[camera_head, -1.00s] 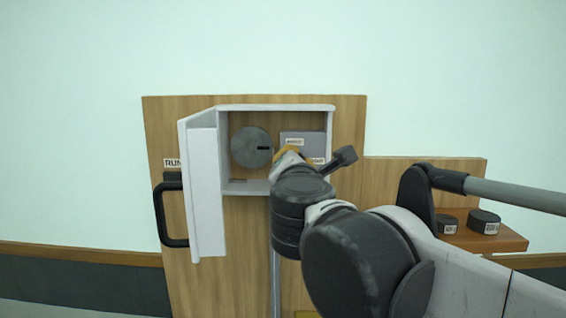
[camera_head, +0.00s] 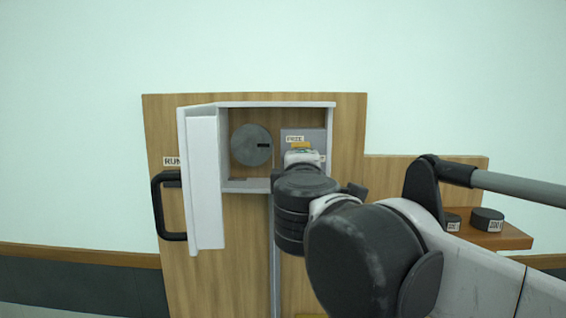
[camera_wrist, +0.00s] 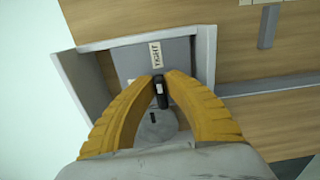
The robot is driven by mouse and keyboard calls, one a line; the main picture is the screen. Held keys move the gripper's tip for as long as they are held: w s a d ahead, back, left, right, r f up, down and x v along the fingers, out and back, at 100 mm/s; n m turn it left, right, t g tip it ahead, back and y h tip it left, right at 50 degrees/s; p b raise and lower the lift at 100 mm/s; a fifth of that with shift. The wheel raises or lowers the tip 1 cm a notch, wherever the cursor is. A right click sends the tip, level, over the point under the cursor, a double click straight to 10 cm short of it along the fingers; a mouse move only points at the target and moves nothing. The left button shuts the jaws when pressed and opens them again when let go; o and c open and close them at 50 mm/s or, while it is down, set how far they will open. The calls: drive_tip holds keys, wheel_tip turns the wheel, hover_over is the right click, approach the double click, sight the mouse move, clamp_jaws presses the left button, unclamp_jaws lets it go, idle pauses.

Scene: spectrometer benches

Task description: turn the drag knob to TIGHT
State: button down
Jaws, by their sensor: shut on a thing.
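The drag knob (camera_wrist: 161,92) shows in the wrist view as a small dark bar standing out from a grey panel (camera_wrist: 128,62). A white TIGHT label (camera_wrist: 156,55) is on the panel, close to the fingertips. My gripper (camera_wrist: 161,78) has two curved yellow fingers closed around the knob. In the head view my gripper (camera_head: 301,146) is in front of the grey panel (camera_head: 317,136) inside the open box, and my wrist hides the knob. A label (camera_head: 294,139) above my gripper there is too small to read surely.
The white box (camera_head: 277,104) is on a wooden board, its door (camera_head: 203,180) swung open at left with a black handle (camera_head: 171,205). A round grey disc (camera_head: 251,145) is inside, left of my gripper. Dark weights (camera_head: 487,219) sit on a shelf at right.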

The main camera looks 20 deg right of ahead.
drive_tip(key=shift+m, duration=0.3)
idle(0.4)
drive_tip(key=c, duration=1.4)
unclamp_jaws()
drive_tip(key=shift+w, duration=0.1)
drive_tip(key=v, duration=1.2)
